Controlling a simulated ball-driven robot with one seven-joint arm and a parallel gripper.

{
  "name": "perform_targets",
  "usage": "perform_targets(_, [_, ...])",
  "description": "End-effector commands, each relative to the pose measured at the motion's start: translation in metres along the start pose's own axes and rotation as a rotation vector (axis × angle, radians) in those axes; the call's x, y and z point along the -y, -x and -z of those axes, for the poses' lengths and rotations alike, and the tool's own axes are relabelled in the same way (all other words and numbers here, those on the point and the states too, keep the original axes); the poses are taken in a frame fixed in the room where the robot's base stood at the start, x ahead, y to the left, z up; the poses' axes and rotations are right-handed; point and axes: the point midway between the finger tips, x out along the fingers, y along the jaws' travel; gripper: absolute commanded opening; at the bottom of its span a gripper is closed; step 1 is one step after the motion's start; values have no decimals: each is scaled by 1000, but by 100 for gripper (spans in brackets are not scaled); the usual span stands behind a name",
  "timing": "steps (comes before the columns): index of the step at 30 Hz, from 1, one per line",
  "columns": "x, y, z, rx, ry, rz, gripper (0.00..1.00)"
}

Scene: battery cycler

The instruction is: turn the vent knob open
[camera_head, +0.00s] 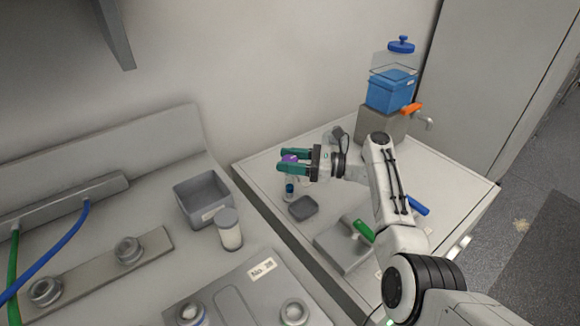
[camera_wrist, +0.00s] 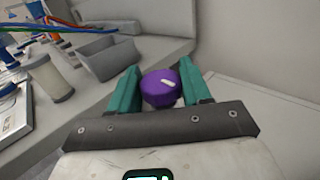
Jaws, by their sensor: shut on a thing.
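A round purple knob (camera_wrist: 160,90) with a white pointer mark sits between the two green fingers of my gripper (camera_wrist: 157,76) in the wrist view. The mark slants up to the right there. My gripper is shut on the knob from both sides. In the head view the gripper (camera_head: 283,161) reaches left over the far cabinet top, and only a small part of the purple knob (camera_head: 289,157) shows. A small clear piece with a blue part (camera_head: 290,188) stands below the fingers; I cannot tell how it joins the knob.
A dark grey square piece (camera_head: 303,207) and a grey block with a green handle (camera_head: 362,230) lie on the cabinet top. A blue-filled tank (camera_head: 390,90) with an orange-handled tap (camera_head: 411,108) stands behind. A grey bin (camera_head: 203,197) and a capped jar (camera_head: 229,230) stand on the left bench.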

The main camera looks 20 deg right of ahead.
Motion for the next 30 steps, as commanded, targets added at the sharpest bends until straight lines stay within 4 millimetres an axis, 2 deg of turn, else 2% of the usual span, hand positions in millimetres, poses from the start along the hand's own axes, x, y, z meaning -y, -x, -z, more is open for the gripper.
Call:
perform_targets(15, [0,-1,0,0,0,-17,18])
perform_targets(16, [0,-1,0,0,0,-17,51])
perform_targets(22, [0,-1,0,0,0,-16,69])
perform_targets(30, [0,2,0,0,0,-16,69])
